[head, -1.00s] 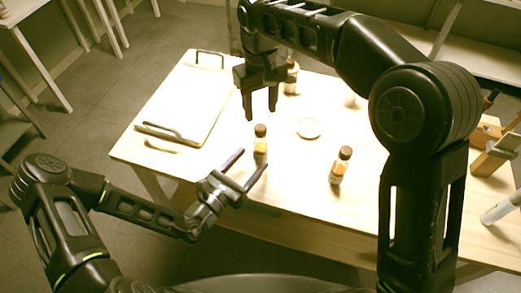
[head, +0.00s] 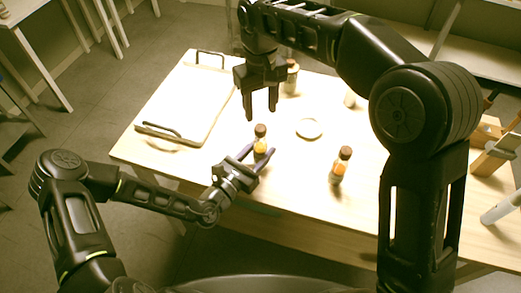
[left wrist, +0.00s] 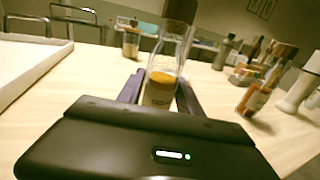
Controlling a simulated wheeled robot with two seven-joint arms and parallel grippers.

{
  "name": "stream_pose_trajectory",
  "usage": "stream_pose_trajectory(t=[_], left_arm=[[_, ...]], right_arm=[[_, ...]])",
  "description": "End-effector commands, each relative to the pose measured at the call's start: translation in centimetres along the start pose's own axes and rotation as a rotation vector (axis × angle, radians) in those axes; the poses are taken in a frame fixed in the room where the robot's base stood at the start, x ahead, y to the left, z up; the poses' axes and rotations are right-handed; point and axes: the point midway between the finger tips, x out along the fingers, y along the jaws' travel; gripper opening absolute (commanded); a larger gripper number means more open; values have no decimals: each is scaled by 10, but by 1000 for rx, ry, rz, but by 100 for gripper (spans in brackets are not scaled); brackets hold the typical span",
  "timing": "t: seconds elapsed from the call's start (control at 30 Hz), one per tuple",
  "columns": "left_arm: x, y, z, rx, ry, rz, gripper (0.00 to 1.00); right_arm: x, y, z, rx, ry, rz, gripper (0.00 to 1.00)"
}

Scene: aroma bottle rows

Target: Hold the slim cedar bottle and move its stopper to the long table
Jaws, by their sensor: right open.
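A slim clear bottle with a dark brown stopper, amber contents and a label (head: 260,142) stands upright near the front of the long table (head: 225,165). My left gripper (head: 255,151) is low, with its fingers on either side of this bottle. The fingers look open; contact with the glass is unclear. In the left wrist view the bottle (left wrist: 165,72) stands between the finger ends, its stopper cut by the top edge. My right gripper (head: 261,113) is open and empty, pointing down above and behind the bottle. The stopper is seated in the bottle.
A second amber bottle (head: 341,164) stands to the right. A round white dish (head: 308,128) lies between and behind. Another bottle (head: 291,77) stands behind my right gripper. A white tray with dark handles (head: 185,100) fills the table's left.

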Motion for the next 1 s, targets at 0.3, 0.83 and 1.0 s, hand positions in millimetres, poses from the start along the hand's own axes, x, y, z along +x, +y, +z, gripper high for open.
stream_pose_trajectory(t=[0.3,0.83,1.0], left_arm=[[0,0,0,0,0,0,15],[0,0,0,0,0,0,0],[0,0,0,0,0,0,44]], right_arm=[[0,0,0,0,0,0,47],[0,0,0,0,0,0,47],[0,0,0,0,0,0,47]])
